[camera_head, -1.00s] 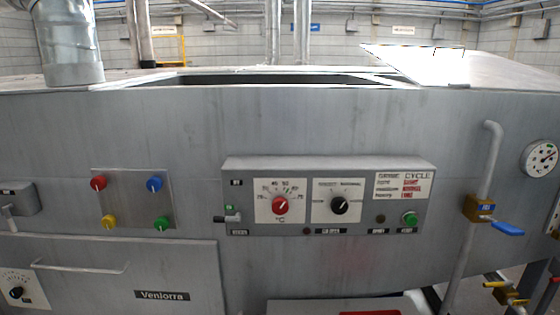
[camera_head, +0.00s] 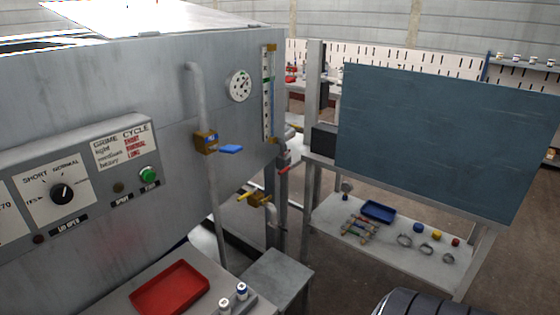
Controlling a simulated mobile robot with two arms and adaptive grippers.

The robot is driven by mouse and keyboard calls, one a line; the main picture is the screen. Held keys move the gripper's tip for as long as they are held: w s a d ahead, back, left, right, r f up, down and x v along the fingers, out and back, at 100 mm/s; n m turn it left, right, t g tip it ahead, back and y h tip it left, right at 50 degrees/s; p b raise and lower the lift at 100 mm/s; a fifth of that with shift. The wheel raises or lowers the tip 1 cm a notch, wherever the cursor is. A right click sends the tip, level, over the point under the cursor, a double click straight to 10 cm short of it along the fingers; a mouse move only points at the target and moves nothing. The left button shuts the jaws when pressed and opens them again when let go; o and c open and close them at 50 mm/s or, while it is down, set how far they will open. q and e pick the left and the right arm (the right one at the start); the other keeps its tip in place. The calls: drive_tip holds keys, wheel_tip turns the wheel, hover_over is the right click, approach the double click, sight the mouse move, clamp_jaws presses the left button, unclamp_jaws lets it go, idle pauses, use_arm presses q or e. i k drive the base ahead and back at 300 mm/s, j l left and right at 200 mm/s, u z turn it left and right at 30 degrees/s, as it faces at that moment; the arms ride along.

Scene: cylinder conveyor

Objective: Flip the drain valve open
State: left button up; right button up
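Several valves show on the right end of the grey washer tank (camera_head: 120,75); I cannot read which is labelled as the drain. A brass valve with a blue lever (camera_head: 230,149) sits on the vertical grey pipe (camera_head: 201,100), its lever pointing right. Lower, a brass valve with a yellow lever (camera_head: 247,197) sits on a pipe under the tank's edge. A small red handle (camera_head: 284,169) shows just right of the tank corner, below the sight glass. Neither of my grippers is in view.
A control panel (camera_head: 80,180) is at left. A red tray (camera_head: 170,288) and small bottles (camera_head: 233,296) lie on a bench in front. A dark board (camera_head: 440,140) stands at right above a shelf (camera_head: 390,262) with a blue tray (camera_head: 379,211) and clamps. Floor shows between them.

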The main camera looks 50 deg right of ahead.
sight(290, 166)
drive_tip(key=l, duration=0.5)
drive_tip(key=i+l+z, duration=0.1)
drive_tip(key=l, duration=0.35)
drive_tip(key=i+l+z, duration=0.1)
drive_tip(key=l, duration=0.4)
drive_tip(key=i+l, duration=0.15)
drive_tip(key=l, duration=0.3)
drive_tip(key=i+l+z, duration=0.1)
drive_tip(key=l, duration=0.4)
drive_tip(key=i+l, duration=0.1)
drive_tip(key=l, duration=0.35)
drive_tip(key=i+l+z, duration=0.15)
drive_tip(key=l, duration=0.3)
drive_tip(key=i+l, duration=0.15)
drive_tip(key=l, duration=0.35)
